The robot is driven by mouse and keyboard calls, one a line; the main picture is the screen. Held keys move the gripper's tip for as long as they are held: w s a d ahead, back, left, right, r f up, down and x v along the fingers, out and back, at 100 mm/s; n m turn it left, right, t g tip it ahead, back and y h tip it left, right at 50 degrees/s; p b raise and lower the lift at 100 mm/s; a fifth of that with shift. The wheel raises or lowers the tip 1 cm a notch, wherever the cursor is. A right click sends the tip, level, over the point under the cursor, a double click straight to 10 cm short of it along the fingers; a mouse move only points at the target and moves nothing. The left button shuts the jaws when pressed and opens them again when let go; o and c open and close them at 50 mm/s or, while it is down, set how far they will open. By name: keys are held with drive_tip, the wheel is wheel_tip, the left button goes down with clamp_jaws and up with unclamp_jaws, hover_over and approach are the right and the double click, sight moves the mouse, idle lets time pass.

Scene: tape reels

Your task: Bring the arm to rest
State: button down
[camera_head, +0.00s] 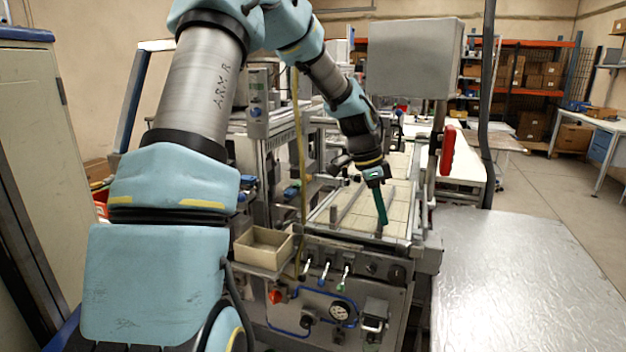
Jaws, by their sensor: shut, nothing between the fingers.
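My arm reaches up and forward from the lower left, bends at the top and comes down over the machine's work surface (350,215). My gripper (382,218) points downward above that surface, near its front right. Its narrow dark-green fingers are together with nothing seen between them. I cannot tell the exact gap between the fingertips and the surface. No tape reel can be made out in this view.
A machine front panel (325,310) with levers and a gauge stands below the gripper. An open beige bin (262,246) sits at its left. A bare metal table (520,275) lies at right. A grey box (412,58) and a dark post (488,110) stand near the arm.

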drive_tip(key=s+a+f+n+t+y, duration=0.1)
drive_tip(key=s+a+n, duration=0.3)
drive_tip(key=a, duration=0.5)
drive_tip(key=s+a+f+n+t+y+b, duration=0.1)
drive_tip(key=s+a+n, duration=0.3)
drive_tip(key=a+n, duration=0.4)
drive_tip(key=s+a+f+n+y+b, duration=0.1)
drive_tip(key=s+a+n, duration=0.3)
drive_tip(key=a, duration=0.7)
drive_tip(key=shift+s+n+t, duration=0.3)
drive_tip(key=shift+n+t, duration=0.1)
drive_tip(key=shift+n, duration=0.6)
